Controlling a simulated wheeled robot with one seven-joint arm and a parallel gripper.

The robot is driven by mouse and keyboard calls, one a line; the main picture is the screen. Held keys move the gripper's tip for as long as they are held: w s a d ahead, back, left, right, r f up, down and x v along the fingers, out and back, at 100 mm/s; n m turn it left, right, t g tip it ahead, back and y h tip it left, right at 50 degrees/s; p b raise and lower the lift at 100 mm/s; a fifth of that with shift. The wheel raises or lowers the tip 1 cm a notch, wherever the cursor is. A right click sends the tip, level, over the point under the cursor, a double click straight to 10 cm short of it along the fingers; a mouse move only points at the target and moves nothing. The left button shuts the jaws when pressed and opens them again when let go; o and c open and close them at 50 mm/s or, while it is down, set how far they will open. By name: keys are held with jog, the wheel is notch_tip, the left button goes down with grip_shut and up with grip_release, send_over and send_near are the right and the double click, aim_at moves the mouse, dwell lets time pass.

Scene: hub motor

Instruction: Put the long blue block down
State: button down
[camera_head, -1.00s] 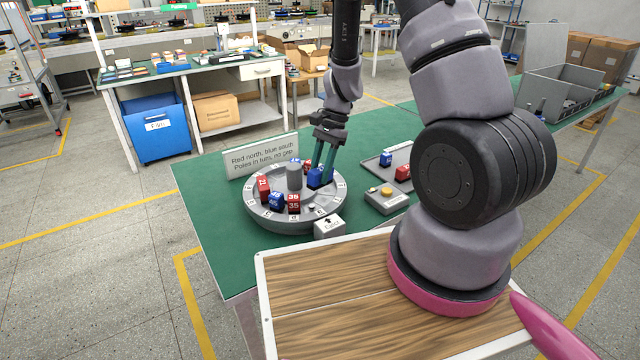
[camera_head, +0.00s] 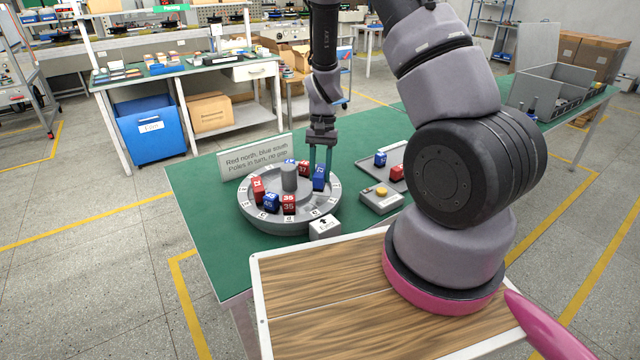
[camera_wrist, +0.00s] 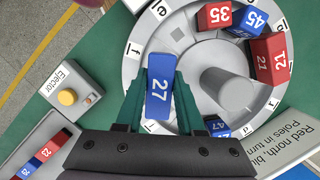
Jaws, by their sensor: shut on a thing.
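The long blue block (camera_wrist: 158,88), marked 27, is between the two fingers of my gripper (camera_wrist: 152,92) in the wrist view, which are shut on it. In the head view my gripper (camera_head: 320,168) points down over the right side of the grey round fixture (camera_head: 262,221), with the blue block (camera_head: 318,181) at its fingertips. The block lies over the ring between the central hub (camera_head: 289,178) and the lettered rim. I cannot tell whether its underside touches the fixture floor.
Red and blue blocks stand in the ring, including red 35 (camera_wrist: 214,16), blue 45 (camera_wrist: 247,22) and red 21 (camera_wrist: 268,56). The ejector box (camera_head: 367,205) with a yellow button and a tray (camera_head: 410,150) with more blocks stand right. A sign (camera_head: 235,165) stands behind.

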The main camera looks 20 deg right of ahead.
jog(key=shift+w+x, duration=0.2)
jog(key=shift+x, duration=0.65)
jog(key=shift+w+x, duration=0.15)
jog(key=shift+x, duration=0.7)
jog(key=shift+d+f, duration=0.2)
jog(key=c, duration=0.5)
grip_release()
